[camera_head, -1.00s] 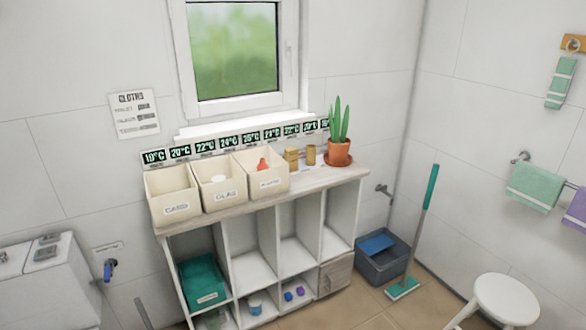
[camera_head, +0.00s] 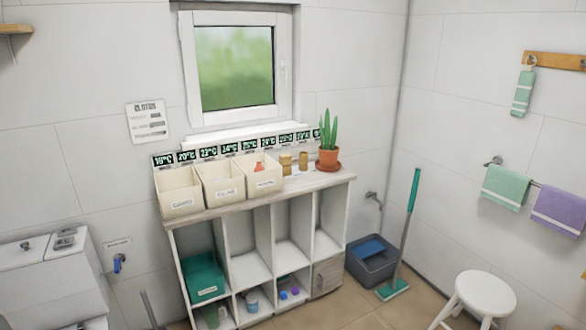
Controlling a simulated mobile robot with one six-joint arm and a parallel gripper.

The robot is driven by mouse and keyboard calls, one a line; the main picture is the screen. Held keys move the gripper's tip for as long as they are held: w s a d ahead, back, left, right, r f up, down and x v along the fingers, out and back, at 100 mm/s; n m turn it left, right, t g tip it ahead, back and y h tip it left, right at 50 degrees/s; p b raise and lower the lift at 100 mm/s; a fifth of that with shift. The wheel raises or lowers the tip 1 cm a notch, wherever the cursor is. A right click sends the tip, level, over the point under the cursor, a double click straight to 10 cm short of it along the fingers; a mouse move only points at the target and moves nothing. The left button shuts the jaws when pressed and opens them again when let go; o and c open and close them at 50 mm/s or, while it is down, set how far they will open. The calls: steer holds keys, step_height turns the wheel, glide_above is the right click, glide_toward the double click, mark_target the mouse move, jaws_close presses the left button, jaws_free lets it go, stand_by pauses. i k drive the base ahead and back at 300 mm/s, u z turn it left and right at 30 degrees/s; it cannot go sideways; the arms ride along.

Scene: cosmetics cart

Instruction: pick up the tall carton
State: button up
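I cannot make out a tall carton in this view. Two small tan items stand on the shelf unit's top (camera_head: 325,181), a wider one (camera_head: 286,163) and a narrower one (camera_head: 303,161); they are too small to tell what they are. My gripper is not in view.
Three cream bins, left (camera_head: 179,205), middle (camera_head: 229,195) and right (camera_head: 266,185), stand on the unit's top, with a potted plant (camera_head: 328,158) at its right end. A grey tub (camera_head: 372,271), a mop (camera_head: 410,213) and a white stool (camera_head: 485,296) stand to the right. Floor (camera_head: 350,316) shows in front.

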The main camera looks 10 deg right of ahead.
mark_target(284, 159)
steer(key=u, duration=0.75)
steer(key=i, duration=1)
steer(key=z, duration=0.05)
